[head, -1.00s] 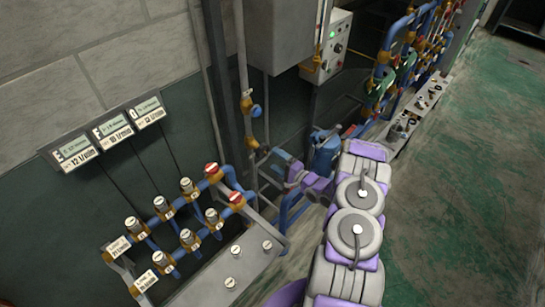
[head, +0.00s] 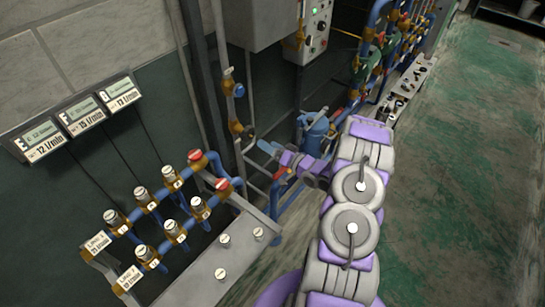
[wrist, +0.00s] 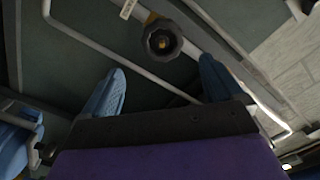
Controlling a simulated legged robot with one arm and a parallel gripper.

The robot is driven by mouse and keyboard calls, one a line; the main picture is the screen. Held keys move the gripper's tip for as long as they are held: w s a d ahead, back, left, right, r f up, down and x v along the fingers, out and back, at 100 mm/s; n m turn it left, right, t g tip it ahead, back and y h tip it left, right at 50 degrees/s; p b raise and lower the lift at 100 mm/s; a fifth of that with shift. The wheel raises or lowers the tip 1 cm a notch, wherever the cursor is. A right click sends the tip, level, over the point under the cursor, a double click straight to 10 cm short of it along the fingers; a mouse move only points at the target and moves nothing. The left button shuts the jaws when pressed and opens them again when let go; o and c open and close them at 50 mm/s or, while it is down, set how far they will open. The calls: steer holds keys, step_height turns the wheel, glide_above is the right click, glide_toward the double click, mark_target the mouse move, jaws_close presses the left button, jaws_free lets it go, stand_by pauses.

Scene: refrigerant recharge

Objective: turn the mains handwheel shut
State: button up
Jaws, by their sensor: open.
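The mains handwheel is a dark, lobed wheel (wrist: 161,40) on a brass valve body with a grey pipe, at the top middle of the wrist view. My gripper (wrist: 163,66) is open, with one blue finger to each side below the wheel in the picture. The fingers look apart from the wheel, and nothing is between them. In the head view my gripper (head: 264,147) is near the wall pipes, just right of a brass valve (head: 236,127) on a grey pipe. The wheel itself is too small to make out clearly there.
A manifold of blue pipes with several valves and red caps (head: 196,155) stands at the left, below flow displays (head: 78,116). A blue cylinder (head: 315,133) stands close to my gripper's right. A control box (head: 312,30) is above. Green floor (head: 450,170) is clear at right.

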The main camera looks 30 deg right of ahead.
mark_target(251, 135)
steer(key=n+b, duration=0.1)
steer(key=n, duration=0.2)
steer(key=n+b, duration=0.2)
steer(key=n, duration=0.1)
steer(key=s+n+b, duration=0.1)
steer(key=n, duration=0.2)
steer(key=shift+s+f+b, duration=0.1)
steer(key=shift+b, duration=0.3)
steer(key=shift+b+x, duration=0.6)
steer(key=shift+x, duration=4.05)
steer(key=shift+c, duration=0.2)
steer(key=shift+s, duration=0.1)
steer(key=c, duration=1)
steer(key=shift+p, duration=0.35)
steer(key=m+p, duration=0.2)
steer(key=p, duration=0.1)
steer(key=shift+m+p, duration=1.3)
steer(key=shift+p, duration=0.15)
